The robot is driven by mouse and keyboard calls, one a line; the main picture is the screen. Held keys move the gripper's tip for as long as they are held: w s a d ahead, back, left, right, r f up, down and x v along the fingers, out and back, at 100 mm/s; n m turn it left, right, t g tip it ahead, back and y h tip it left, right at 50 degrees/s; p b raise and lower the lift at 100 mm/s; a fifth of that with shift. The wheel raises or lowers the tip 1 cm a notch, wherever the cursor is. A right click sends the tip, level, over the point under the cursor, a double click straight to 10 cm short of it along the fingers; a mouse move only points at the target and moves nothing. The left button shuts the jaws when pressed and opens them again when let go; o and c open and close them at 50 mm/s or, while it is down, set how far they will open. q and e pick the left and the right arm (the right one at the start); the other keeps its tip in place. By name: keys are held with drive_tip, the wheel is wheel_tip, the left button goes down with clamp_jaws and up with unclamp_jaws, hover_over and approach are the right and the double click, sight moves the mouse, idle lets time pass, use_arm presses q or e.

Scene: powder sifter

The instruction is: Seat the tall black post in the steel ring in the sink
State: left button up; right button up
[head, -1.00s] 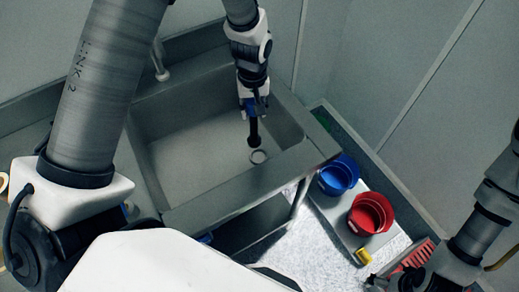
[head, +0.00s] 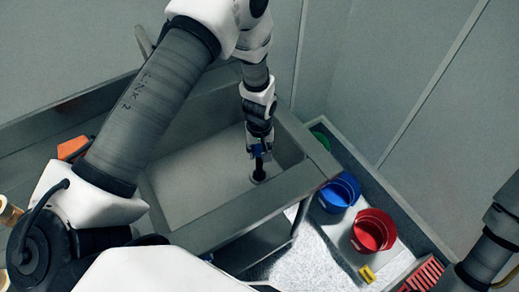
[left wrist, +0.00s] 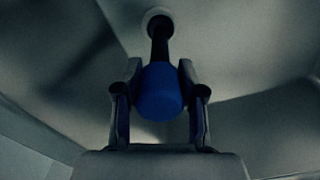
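My left gripper (head: 259,151) is low over the sink (head: 190,180), shut on the tall black post (head: 259,168). In the left wrist view, its two fingers (left wrist: 159,92) clasp the post's rounded blue end (left wrist: 159,92), and the black shaft (left wrist: 159,45) runs away from them. The post looks near upright. Its lower end meets the pale steel ring (left wrist: 156,14) on the sink floor. In the head view the ring (head: 258,181) is mostly hidden by the post's foot. I cannot tell whether the foot is inside the ring or just on it. My right gripper is out of view.
The sink's front rim (head: 250,200) and right wall stand close to the left gripper. A blue bucket (head: 338,195), a red bucket (head: 373,232), a yellow item (head: 367,274) and a red rack (head: 424,274) stand at the right. An orange item (head: 72,148) lies left of the sink.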

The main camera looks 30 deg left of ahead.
use_arm(q)
drive_tip(key=shift+o, duration=1.1)
drive_tip(key=shift+a, duration=0.1)
drive_tip(key=shift+r, duration=0.35)
wheel_tip(320, 180, up, 12)
drive_tip(key=shift+f+b, duration=0.25)
drive_tip(key=shift+b, duration=0.9)
drive_tip(key=shift+r, duration=0.1)
drive_tip(key=shift+s, duration=0.1)
